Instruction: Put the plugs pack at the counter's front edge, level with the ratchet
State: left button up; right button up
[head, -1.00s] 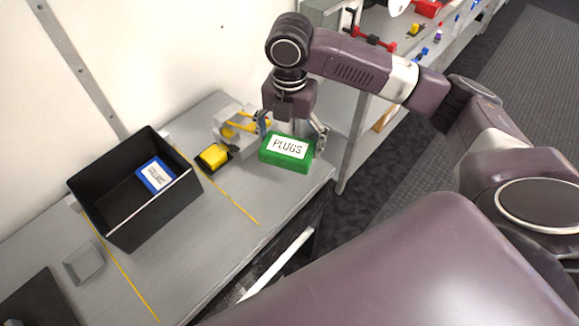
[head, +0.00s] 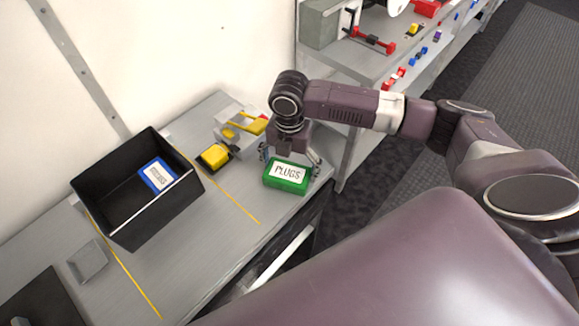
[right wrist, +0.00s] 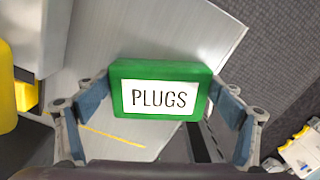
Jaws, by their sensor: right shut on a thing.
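The green plugs pack (head: 287,183) with its white label is near the counter's front edge, at the counter's right end. My right gripper (head: 290,160) is shut on it from above, one finger on each side. In the right wrist view the pack (right wrist: 160,70) sits between the blue finger pads of the gripper (right wrist: 160,105). I cannot tell whether its underside touches the counter (head: 215,225). I cannot clearly identify the ratchet. My left gripper is not in view.
A black bin (head: 122,215) holding a blue labelled pack (head: 157,174) stands left on the counter. A yellow object (head: 214,156) and a grey device with yellow parts (head: 240,125) stand behind the pack. Counter between bin and pack is mostly clear.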

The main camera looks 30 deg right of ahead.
aim_at(289, 168)
jog(key=shift+f, duration=0.1)
jog(key=o, duration=1)
notch_tip(289, 168, up, 12)
jog(key=shift+r+b, duration=0.2)
jog(key=shift+b, duration=0.9)
jog(key=shift+f, duration=0.1)
